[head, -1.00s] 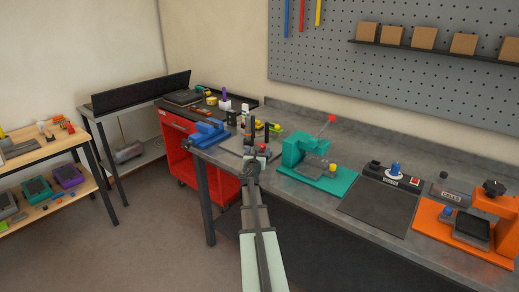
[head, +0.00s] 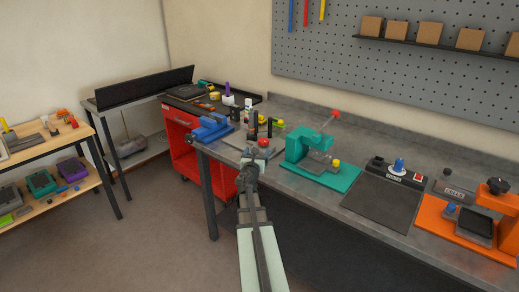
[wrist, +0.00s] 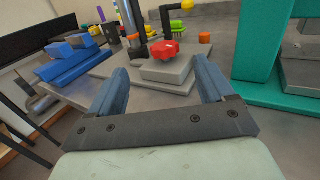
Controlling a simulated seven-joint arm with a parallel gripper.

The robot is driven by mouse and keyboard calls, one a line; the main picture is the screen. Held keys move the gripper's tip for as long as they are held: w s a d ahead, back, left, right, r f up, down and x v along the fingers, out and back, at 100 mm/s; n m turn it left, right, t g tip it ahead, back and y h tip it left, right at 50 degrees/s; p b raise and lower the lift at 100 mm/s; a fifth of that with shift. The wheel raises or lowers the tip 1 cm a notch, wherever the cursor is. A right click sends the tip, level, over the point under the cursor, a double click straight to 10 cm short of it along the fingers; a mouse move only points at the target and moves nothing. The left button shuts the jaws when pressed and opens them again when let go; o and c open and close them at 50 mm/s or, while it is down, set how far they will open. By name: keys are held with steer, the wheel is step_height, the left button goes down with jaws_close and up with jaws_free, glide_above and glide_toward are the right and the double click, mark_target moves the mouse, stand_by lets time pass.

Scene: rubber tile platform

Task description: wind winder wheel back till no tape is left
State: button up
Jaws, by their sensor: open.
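A red lobed knob (wrist: 166,50) sits on a grey block (wrist: 168,74) on the bench, beyond and between my fingertips in the wrist view. The red knob also shows in the head view (head: 264,143). A grey post (wrist: 133,18) and a black bent rod (wrist: 168,20) stand behind it. I cannot tell which part is the winder wheel, and no tape can be made out. My gripper (wrist: 161,66) is open and empty, short of the block. In the head view my gripper (head: 248,168) is at the bench's front edge, below the knob.
A blue vise (head: 211,128) stands left of the knob. A teal press (head: 310,150) stands close on the right. Farther right are a black mat (head: 378,205) and an orange machine (head: 485,215). A red cabinet (head: 182,150) is at the back left.

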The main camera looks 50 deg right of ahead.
steer(key=w+d+r+m+g+h, duration=0.1)
steer(key=w+d+r+m+g, duration=0.15)
steer(key=d+r+m, duration=0.45)
steer(key=w+d+r+m+g, duration=0.1)
steer(key=w+d+r+m, duration=0.2)
steer(key=r, duration=0.8)
steer(key=w+d+r+m+g+h, duration=0.15)
steer(key=w+d+r+m, duration=0.3)
steer(key=r, duration=0.45)
steer(key=m+g+y, duration=0.5)
steer(key=m+y, duration=1)
steer(key=m, duration=1.7)
glide_toward(263, 140)
steer(key=shift+h, duration=0.25)
steer(key=x, duration=0.8)
steer(key=shift+a+f, duration=0.2)
steer(key=shift+a, duration=0.05)
